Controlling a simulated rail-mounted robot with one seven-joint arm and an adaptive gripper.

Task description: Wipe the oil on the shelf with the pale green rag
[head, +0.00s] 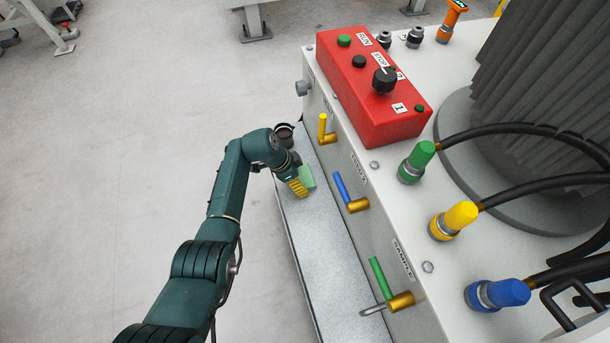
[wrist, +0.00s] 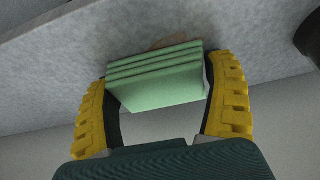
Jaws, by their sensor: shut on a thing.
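The pale green rag (wrist: 158,82) is a folded stack held between the two yellow fingers of my gripper (wrist: 160,100) in the wrist view. In the head view the rag (head: 307,177) shows beside my gripper (head: 298,187), over the far part of the grey shelf (head: 335,270). The shelf (wrist: 60,75) fills the upper part of the wrist view. A small brownish patch of oil (wrist: 172,41) shows on it just past the rag's edge; the rag hides part of it. I cannot tell whether the rag touches the shelf.
A dark cup (head: 284,133) stands at the shelf's far end. Yellow (head: 322,127), blue (head: 342,187) and green (head: 380,277) valve handles stick out from the white cabinet over the shelf. A red control box (head: 372,88) sits on top. The near shelf is clear.

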